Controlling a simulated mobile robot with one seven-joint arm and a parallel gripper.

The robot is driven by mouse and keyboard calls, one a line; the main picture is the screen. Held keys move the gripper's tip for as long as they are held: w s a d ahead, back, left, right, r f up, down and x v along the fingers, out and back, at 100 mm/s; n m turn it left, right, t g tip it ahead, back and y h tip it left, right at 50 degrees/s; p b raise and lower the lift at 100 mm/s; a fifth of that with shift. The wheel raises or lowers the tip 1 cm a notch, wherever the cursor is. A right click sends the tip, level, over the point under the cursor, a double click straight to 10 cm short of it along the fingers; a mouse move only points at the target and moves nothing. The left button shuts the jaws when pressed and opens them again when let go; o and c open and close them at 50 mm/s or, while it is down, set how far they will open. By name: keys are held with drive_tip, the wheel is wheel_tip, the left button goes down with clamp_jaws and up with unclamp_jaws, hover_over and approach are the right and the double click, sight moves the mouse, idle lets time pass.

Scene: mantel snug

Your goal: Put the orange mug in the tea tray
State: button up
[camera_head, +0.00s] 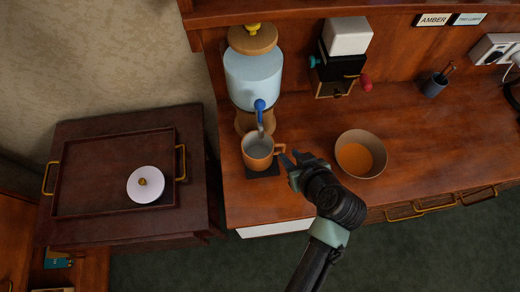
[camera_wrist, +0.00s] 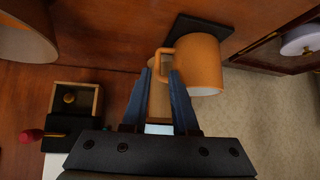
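The orange mug (camera_head: 256,160) stands upright on a dark square mat (camera_head: 263,172) below the tap of a blue drink dispenser. Its handle points right, and its inside looks pale. The mug also shows in the wrist view (camera_wrist: 203,65). My gripper (camera_head: 287,161) is just right of the mug, at its handle. In the wrist view my gripper (camera_wrist: 161,72) has its two blue fingers apart, with the handle at or between the tips; contact cannot be told. The brown tea tray (camera_head: 90,180) with brass handles lies on a low cabinet at left.
A white lid-like round with a brass knob (camera_head: 145,186) sits in the tray's right part. The dispenser (camera_head: 254,78) stands behind the mug. A bowl, orange inside (camera_head: 360,156), is right of my gripper. A grinder-like box (camera_head: 340,65) stands farther back. A gap separates cabinet and counter.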

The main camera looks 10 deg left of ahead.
sight(284, 150)
drive_tip(key=shift+p+x, duration=0.45)
drive_tip(key=shift+x, duration=2.1)
drive_tip(key=shift+d, duration=0.15)
clamp_jaws()
drive_tip(key=shift+w, duration=0.1)
